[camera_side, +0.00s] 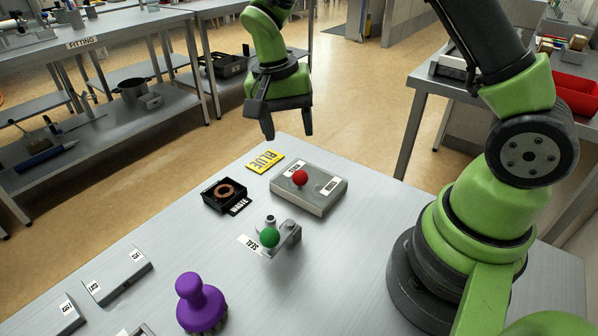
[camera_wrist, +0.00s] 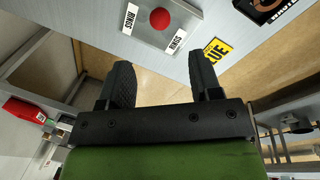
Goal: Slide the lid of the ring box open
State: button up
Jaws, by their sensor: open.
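The ring box (camera_side: 318,201) is a flat grey box on the table, with a red ball knob (camera_side: 299,177) on top near its left end. I cannot make out the edge between lid and box. My gripper (camera_side: 288,124) is open and empty, raised near the table's far edge and apart from the box. In the wrist view its two fingers (camera_wrist: 163,80) are spread, with the red knob (camera_wrist: 160,18) beyond their tips.
A green-knobbed SEAL fixture (camera_side: 270,237) stands in front. A purple knobbed tool (camera_side: 200,302) and grey labelled blocks (camera_side: 118,277) are nearer the camera.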

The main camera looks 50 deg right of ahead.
aim_at(299, 171)
jog(key=f, duration=0.3)
jog(key=s+f, duration=0.1)
jog(key=f, duration=0.3)
jog(key=d+f, duration=0.1)
jog(key=f, duration=0.2)
jog(key=shift+s+d+f, duration=0.1)
jog(key=shift+s+f, duration=0.15)
jog(key=shift+f, duration=0.05)
grip_shut()
jog(key=d, duration=1)
jog(key=shift+d, duration=0.2)
grip_release()
jog(key=shift+a+r, duration=0.1)
jog(key=shift+r, duration=0.05)
